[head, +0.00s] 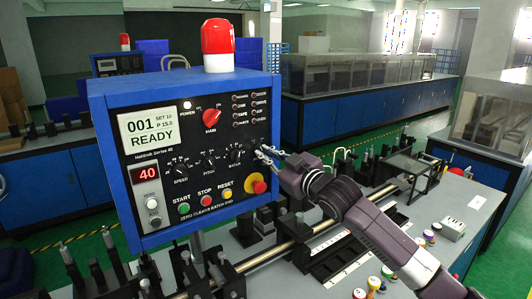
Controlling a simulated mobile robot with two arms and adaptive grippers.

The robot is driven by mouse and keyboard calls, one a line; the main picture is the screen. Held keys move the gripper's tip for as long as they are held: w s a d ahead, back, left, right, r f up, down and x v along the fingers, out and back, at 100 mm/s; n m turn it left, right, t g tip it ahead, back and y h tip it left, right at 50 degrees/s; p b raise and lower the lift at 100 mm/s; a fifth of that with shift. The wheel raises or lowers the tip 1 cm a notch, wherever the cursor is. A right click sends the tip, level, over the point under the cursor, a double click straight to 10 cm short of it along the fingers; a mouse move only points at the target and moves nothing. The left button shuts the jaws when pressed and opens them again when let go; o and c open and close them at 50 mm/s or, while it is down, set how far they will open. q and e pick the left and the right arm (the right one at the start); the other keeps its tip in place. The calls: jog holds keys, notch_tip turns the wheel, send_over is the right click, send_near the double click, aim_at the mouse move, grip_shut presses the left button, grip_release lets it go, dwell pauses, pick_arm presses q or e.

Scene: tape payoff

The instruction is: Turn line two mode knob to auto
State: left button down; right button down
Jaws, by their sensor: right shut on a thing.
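A blue-framed control panel (107,180) stands at the left, its dark face reading "001 READY". A red selector knob (212,117) sits at its upper middle. Several small black knobs sit in a row below it, the rightmost clear one (235,157) just left of my fingers. My right gripper (267,154) reaches in from the lower right to the panel's right edge. Its fingers are shut on a small knob there, which they mostly hide; I cannot read its label or pointing direction. My left gripper is not in view.
A red emergency button (258,187) sits just below my right fingers, beside the yellow reset (227,194), red stop (206,201) and green start (184,208) buttons. A red beacon (218,46) tops the panel. A metal rod and black fixtures lie on the grey bench (455,215).

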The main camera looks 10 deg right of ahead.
jog(key=shift+n, duration=0.5)
jog(key=c, duration=2)
grip_release()
jog(key=shift+c, duration=0.2)
jog(key=v, duration=1.2)
